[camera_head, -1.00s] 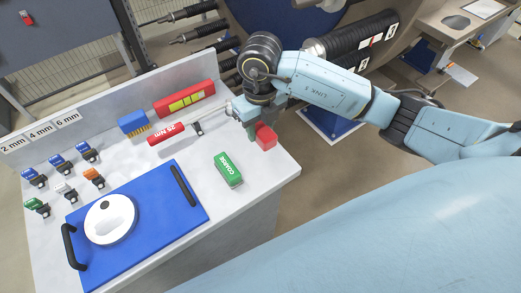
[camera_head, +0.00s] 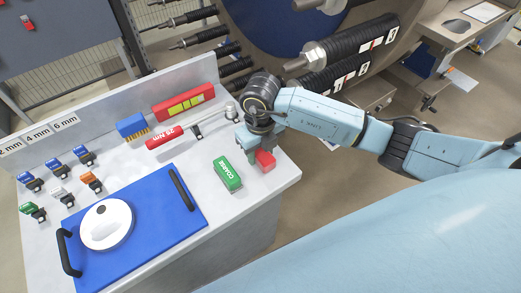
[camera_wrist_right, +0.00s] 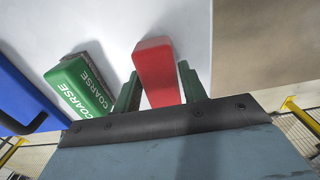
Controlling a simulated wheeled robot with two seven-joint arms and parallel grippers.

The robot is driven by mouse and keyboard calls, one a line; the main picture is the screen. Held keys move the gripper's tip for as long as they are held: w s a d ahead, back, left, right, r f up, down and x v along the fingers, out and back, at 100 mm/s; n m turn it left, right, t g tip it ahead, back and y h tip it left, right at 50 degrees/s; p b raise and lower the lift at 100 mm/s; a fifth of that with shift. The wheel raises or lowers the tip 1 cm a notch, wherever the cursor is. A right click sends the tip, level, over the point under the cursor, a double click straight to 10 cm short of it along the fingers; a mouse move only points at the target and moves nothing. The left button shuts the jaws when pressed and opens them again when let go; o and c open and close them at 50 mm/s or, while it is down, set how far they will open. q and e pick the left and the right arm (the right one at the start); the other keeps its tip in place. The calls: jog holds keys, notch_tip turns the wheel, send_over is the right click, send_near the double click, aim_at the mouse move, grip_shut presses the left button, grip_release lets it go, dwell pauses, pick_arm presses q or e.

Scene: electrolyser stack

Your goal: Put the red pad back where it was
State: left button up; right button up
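The red pad (camera_head: 265,160) is at the right end of the grey bench, under my right gripper (camera_head: 256,152). In the right wrist view the red pad (camera_wrist_right: 157,72) sits between the two green fingers of the gripper (camera_wrist_right: 160,88), which lie close along its sides. The gripper looks shut on it. I cannot tell whether the pad's underside touches the bench. A green pad marked COARSE (camera_head: 228,175) lies to its left, apart from it, and also shows in the right wrist view (camera_wrist_right: 80,88). My left gripper is not in view.
A red-handled 25 Nm tool (camera_head: 165,138), a red level (camera_head: 183,102) and a blue brush (camera_head: 132,126) lie behind. A blue board (camera_head: 150,215) with a white disc (camera_head: 106,225) is at left. The bench's right edge is close to the red pad.

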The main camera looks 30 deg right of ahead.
aim_at(260, 151)
jog(key=shift+o, duration=1.4)
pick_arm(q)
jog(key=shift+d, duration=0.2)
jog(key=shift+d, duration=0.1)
pick_arm(e)
jog(key=shift+r, duration=0.1)
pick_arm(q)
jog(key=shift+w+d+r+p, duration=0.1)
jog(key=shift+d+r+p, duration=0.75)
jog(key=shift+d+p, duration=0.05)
pick_arm(e)
notch_tip(260, 151, up, 12)
